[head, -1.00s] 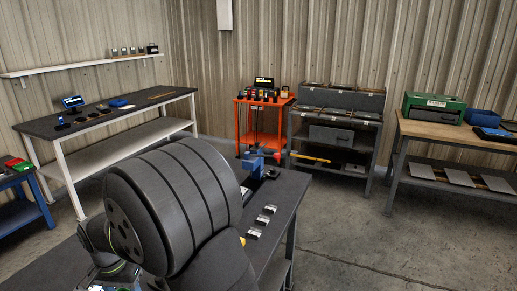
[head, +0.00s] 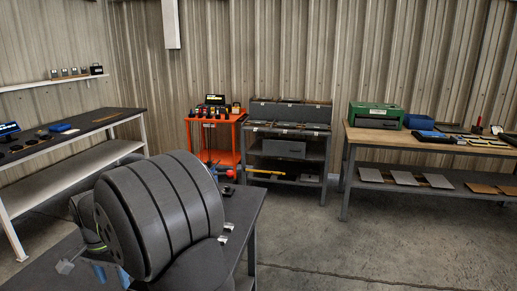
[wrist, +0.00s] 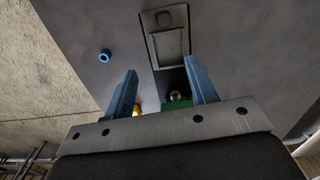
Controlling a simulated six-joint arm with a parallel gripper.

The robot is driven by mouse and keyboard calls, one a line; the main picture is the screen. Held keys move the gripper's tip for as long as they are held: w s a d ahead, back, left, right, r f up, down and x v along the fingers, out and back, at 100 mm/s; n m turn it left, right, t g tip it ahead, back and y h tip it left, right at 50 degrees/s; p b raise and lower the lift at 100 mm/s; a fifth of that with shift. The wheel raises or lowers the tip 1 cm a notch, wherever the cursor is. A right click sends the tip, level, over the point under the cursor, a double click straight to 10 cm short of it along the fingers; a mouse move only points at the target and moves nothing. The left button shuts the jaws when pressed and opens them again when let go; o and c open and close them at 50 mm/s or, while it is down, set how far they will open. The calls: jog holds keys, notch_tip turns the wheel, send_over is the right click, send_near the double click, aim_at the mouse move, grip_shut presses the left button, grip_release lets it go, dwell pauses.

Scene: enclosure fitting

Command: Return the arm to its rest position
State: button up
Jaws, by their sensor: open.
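My gripper (wrist: 160,68) shows in the wrist view with its two blue fingers spread apart and nothing between the tips. Beyond it is a dark grey surface (wrist: 75,35) bearing a silver rectangular part (wrist: 168,42) and a blue ring (wrist: 104,56). Low between the fingers, a green piece (wrist: 177,104) and a small yellow piece (wrist: 137,109) show partly, cut off by the gripper body. In the head view my large dark arm links fill the lower left and hide much of the dark bench (head: 245,205); the gripper fingers cannot be made out clearly there.
Small silver parts (head: 226,232) lie on the bench beside my arm. Behind stand an orange cart (head: 225,145), a grey shelf unit (head: 290,112) and a wood-topped bench (head: 385,136) with a green case (head: 376,115). The floor (head: 400,240) at right is clear.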

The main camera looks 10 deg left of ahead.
jog(key=shift+m, duration=0.5)
jog(key=f, duration=0.3)
jog(key=w+a+f, duration=0.1)
jog(key=f, duration=0.2)
jog(key=w+f, duration=0.1)
jog(key=f, duration=0.2)
jog(key=shift+a+f, duration=0.15)
jog(key=shift+f, duration=0.1)
jog(key=shift+r, duration=1.2)
jog(key=shift+f, duration=0.1)
jog(key=shift+s+f, duration=0.1)
jog(key=shift+f, duration=0.7)
jog(key=shift+r, duration=0.25)
notch_tip(320, 180, up, 9)
jog(key=s+d+f+n, duration=0.1)
jog(key=s+d+n, duration=0.2)
jog(key=s+d, duration=0.2)
jog(key=shift+s+n, duration=0.3)
jog(key=shift+s, duration=0.45)
jog(key=shift+w, duration=0.1)
